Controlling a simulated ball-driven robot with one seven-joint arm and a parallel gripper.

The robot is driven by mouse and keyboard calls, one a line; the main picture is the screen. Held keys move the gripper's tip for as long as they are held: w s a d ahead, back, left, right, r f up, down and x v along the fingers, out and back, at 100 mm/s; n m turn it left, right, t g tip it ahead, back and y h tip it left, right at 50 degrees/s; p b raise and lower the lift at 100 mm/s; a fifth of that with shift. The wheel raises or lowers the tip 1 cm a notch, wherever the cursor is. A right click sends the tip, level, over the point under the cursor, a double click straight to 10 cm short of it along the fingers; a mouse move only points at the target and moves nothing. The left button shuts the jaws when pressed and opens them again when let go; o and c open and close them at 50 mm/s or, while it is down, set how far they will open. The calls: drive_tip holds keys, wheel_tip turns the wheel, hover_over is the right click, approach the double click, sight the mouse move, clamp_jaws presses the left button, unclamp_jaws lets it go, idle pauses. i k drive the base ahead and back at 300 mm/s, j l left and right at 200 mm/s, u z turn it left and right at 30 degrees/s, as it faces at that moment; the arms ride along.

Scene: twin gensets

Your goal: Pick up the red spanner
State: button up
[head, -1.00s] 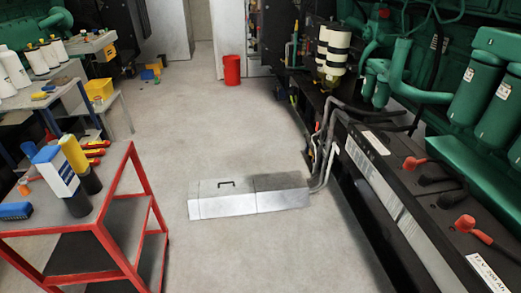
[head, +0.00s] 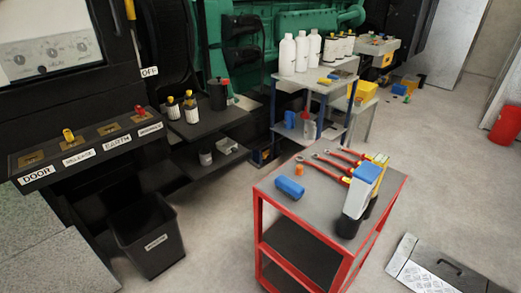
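Several red spanners with yellow-tipped handles lie side by side on the grey top of the red trolley (head: 300,222); one of them is the middle red spanner (head: 335,164). I cannot tell which one the task means. Their handles point right and are partly hidden behind a white bottle with a blue cap (head: 358,192). My gripper is not in view.
A blue roll-shaped item (head: 289,187) and a small orange item (head: 299,169) sit beside the spanners. A black bin (head: 150,235) stands left of the trolley. A silver box (head: 440,268) lies on the floor at right. Open floor (head: 440,170) stretches behind it.

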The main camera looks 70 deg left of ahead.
sight(350, 171)
drive_tip(key=u, duration=1.2)
drive_tip(key=i+j, duration=0.3)
drive_tip(key=j, duration=0.1)
